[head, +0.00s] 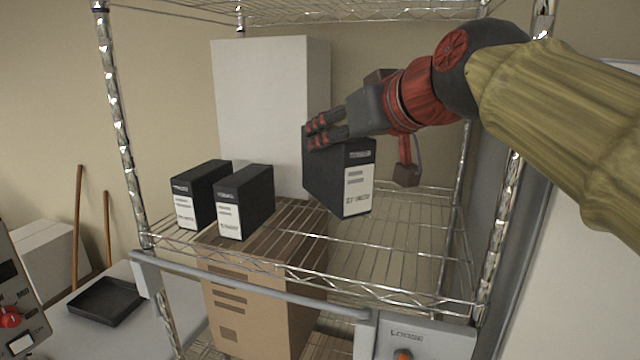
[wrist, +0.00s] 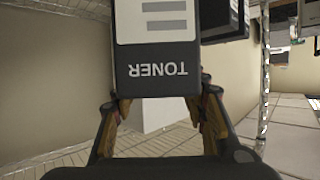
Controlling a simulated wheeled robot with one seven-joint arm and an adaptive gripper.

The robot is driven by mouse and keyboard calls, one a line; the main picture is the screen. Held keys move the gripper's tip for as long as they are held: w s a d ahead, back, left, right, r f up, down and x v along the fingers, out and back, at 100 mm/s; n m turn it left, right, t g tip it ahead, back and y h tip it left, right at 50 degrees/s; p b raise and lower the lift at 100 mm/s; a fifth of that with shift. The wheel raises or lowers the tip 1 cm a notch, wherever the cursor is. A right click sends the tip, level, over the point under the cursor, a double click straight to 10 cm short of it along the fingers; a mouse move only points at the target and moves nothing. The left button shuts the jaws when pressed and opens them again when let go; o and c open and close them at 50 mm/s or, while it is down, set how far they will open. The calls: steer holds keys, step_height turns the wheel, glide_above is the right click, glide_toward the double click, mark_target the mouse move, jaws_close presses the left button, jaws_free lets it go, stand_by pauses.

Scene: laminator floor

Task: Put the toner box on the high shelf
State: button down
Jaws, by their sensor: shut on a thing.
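The toner box (head: 350,190) is black with a white label. In the head view it hangs over the wire shelf (head: 400,245), right of two similar black boxes; I cannot tell whether its bottom touches the wires. In the wrist view the toner box (wrist: 155,70) shows the word TONER upside down, between the two fingers of my gripper (wrist: 160,112). The far finger is partly hidden in the head view.
Two black boxes (head: 195,195) (head: 243,203) stand on the shelf's left. A tall white carton (head: 260,100) stands behind them. Chrome posts (head: 118,120) and an upper wire shelf (head: 290,12) frame the space. A brown carton (head: 260,310) sits below. The shelf's right part is bare.

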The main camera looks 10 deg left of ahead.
steer(key=x, duration=0.4)
steer(key=shift+w+f+p, duration=0.1)
steer(key=shift+w+p, duration=0.3)
steer(key=shift+w, duration=0.1)
steer(key=w+a+f+p, duration=0.1)
steer(key=w+f, duration=0.3)
steer(key=f, duration=0.5)
steer(key=shift+a, duration=0.9)
steer(key=shift+f, duration=0.25)
steer(key=c, duration=1.1)
jaws_free()
steer(key=shift+c, duration=0.2)
steer(key=shift+o, duration=0.6)
steer(key=shift+b+v, duration=1.5)
steer(key=shift+v, duration=3.95)
